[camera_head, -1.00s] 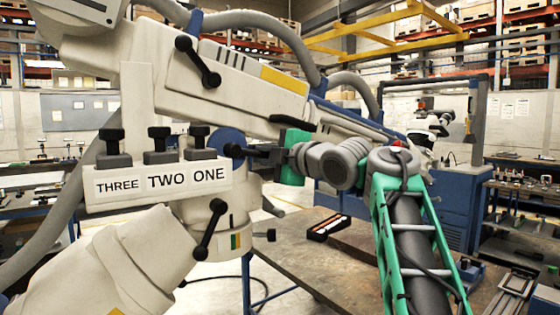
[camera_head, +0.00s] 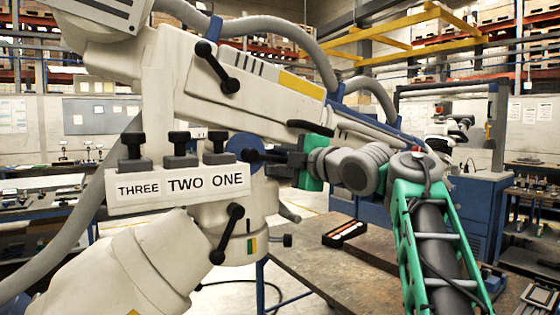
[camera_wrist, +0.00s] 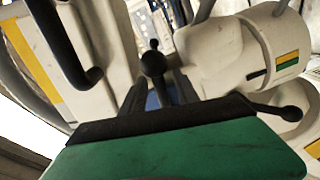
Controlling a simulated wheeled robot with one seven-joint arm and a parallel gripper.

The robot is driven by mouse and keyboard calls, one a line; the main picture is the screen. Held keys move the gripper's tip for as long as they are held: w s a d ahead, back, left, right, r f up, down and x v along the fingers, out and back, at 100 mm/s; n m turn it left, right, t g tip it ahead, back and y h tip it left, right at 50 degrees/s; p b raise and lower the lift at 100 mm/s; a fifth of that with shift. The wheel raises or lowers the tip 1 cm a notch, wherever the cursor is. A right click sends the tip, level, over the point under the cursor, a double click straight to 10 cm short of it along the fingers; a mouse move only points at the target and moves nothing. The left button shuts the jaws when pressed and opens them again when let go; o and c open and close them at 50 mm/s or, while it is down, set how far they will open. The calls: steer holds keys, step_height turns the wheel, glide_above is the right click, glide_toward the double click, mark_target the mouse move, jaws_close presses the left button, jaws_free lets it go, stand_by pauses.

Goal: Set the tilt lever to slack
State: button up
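The pale microscope arm (camera_head: 265,95) fills the left and middle of the head view. Black ball-ended levers sit on it: an upper one (camera_head: 218,68) and a lower one (camera_head: 227,234) on the round joint. A blue disc (camera_head: 240,143) lies between them. No label marks which lever is for tilt. My gripper (camera_head: 268,157) reaches in from the right with its fingers close to the blue disc. In the wrist view, its dark fingers (camera_wrist: 158,88) stand apart, with a black ball knob (camera_wrist: 153,63) at or just beyond their tips. Contact cannot be made out.
A rack labelled THREE, TWO, ONE (camera_head: 180,187) with black knobs is at left. A workbench (camera_head: 350,265) with a small dark case (camera_head: 344,233) lies below my arm. A grey hose (camera_head: 290,38) runs over the microscope arm.

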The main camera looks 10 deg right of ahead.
steer(key=b+v, duration=0.1)
steer(key=v, duration=0.6)
steer(key=shift+s, duration=0.3)
steer(key=shift+d, duration=0.1)
steer(key=s+a+f+m+g+h+p, duration=0.25)
steer(key=f+m, duration=0.35)
steer(key=f, duration=0.4)
steer(key=s+a+f+m+g+h+p, duration=0.1)
steer(key=a+f+m+g+h+p, duration=0.2)
steer(key=f+m, duration=0.5)
steer(key=s+f+m+g+h+p, duration=0.1)
steer(key=s+f+m+g+p, duration=0.3)
steer(key=s+f, duration=1.5)
step_height(320, 180, down, 5)
steer(key=m+g, duration=0.2)
steer(key=g, duration=0.1)
steer(key=shift+s+d+r+p, duration=0.2)
steer(key=shift+s+d+p, duration=0.1)
steer(key=shift+s+p, duration=0.1)
